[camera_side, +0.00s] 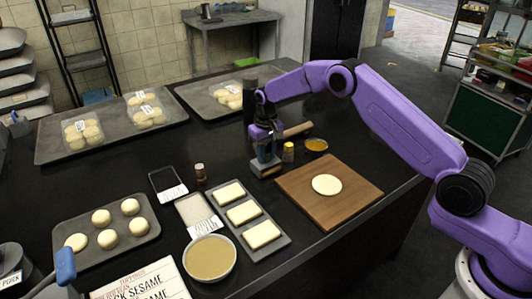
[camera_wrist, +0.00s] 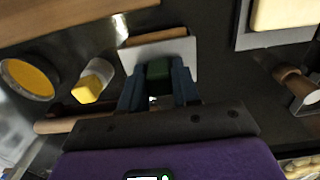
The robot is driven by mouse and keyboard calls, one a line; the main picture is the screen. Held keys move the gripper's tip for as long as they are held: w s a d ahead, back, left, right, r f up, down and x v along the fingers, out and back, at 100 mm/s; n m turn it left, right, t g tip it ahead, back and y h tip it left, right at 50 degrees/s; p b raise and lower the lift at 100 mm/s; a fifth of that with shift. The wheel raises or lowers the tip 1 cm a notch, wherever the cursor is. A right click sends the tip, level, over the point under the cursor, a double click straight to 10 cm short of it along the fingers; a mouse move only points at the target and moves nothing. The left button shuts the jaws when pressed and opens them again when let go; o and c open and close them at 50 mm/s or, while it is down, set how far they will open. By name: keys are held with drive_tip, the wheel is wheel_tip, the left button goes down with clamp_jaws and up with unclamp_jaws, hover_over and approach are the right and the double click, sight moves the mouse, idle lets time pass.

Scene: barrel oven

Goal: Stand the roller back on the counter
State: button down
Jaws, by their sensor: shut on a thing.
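My gripper (camera_side: 265,155) points down near the middle of the dark counter, left of the wooden board. In the wrist view my gripper (camera_wrist: 158,88) is shut on the green grip (camera_wrist: 158,70) of a tool. Below the grip, this tool has a pale plate (camera_wrist: 180,50) and a brown wooden part. In the side view its base (camera_side: 267,169) is at or just above the counter; I cannot tell if it touches. A wooden rod like a rolling pin (camera_side: 297,130) lies behind my gripper, partly hidden. It also shows in the wrist view (camera_wrist: 55,126). I cannot tell which is the roller.
A yellow-capped bottle (camera_side: 288,152) and a bowl of yellow liquid (camera_side: 316,146) stand close by on the right. The wooden board (camera_side: 345,205) holds a dough disc. A tray of pale slabs (camera_side: 280,240) and a brown jar (camera_side: 200,174) are left. The counter behind is partly clear.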

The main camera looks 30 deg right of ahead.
drive_tip(key=c, duration=0.7)
unclamp_jaws()
drive_tip(key=shift+c, duration=0.2)
drive_tip(key=shift+r, duration=0.1)
wheel_tip(320, 180, up, 17)
drive_tip(key=s+a+r+n, duration=0.35)
drive_tip(key=s+a, duration=0.25)
drive_tip(key=s, duration=0.4)
drive_tip(key=s+n, duration=0.3)
drive_tip(key=s, duration=1.1)
drive_tip(key=s+d+f+n, duration=0.2)
drive_tip(key=s+d, duration=0.3)
drive_tip(key=s, duration=0.6)
drive_tip(key=s+d+f+n, duration=0.2)
drive_tip(key=s+d+n, duration=0.2)
drive_tip(key=s, duration=0.8)
drive_tip(key=shift+s+d+f, duration=0.15)
drive_tip(key=shift+s+d, duration=0.15)
drive_tip(key=shift+d, duration=0.4)
